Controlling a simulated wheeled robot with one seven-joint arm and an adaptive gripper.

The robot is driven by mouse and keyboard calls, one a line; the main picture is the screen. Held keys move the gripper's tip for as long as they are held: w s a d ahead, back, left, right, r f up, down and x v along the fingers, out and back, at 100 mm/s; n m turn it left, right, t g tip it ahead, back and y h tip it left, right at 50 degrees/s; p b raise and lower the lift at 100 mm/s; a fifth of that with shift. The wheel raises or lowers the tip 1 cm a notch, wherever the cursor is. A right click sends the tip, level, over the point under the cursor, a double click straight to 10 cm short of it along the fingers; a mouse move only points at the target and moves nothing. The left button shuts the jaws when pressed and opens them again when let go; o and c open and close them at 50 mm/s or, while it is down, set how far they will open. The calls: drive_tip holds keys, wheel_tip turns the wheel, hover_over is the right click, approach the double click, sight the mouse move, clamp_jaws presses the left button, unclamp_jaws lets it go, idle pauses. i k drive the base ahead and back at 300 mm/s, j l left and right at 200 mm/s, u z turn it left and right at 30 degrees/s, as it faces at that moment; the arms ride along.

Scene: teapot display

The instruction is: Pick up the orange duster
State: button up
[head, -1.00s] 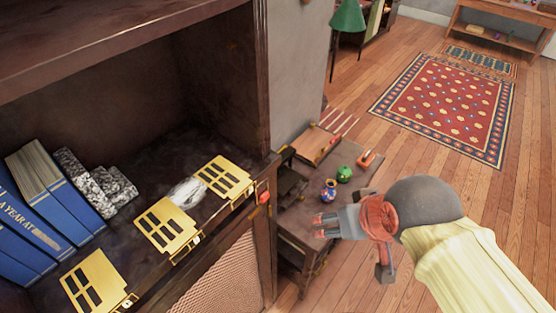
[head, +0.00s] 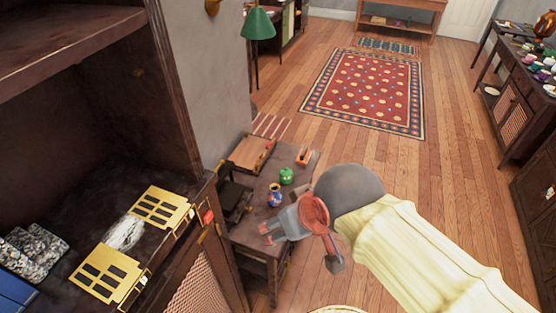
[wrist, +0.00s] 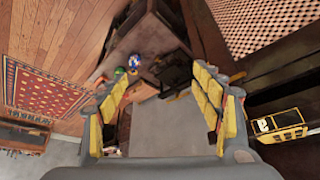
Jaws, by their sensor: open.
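A small orange object (head: 304,155) lies near the far right corner of the small dark table (head: 262,191) in the head view. It may be the orange duster, but it is too small to be sure. My gripper (head: 267,234) is in front of it, over the table's near side, and apart from it. In the wrist view my gripper (wrist: 155,88) is open, with nothing between its yellow-padded fingers. I cannot make out the orange object in the wrist view.
A green pot (head: 286,176) and a blue vase (head: 275,196) stand on the small table. A dark shelf with yellow grilles (head: 107,273) and a whitish fluffy thing (head: 125,232) is at left. Open wooden floor (head: 440,180) lies to the right.

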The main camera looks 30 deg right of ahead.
sight(305, 154)
drive_tip(key=i+l+z, duration=0.5)
drive_tip(key=i+l, duration=0.35)
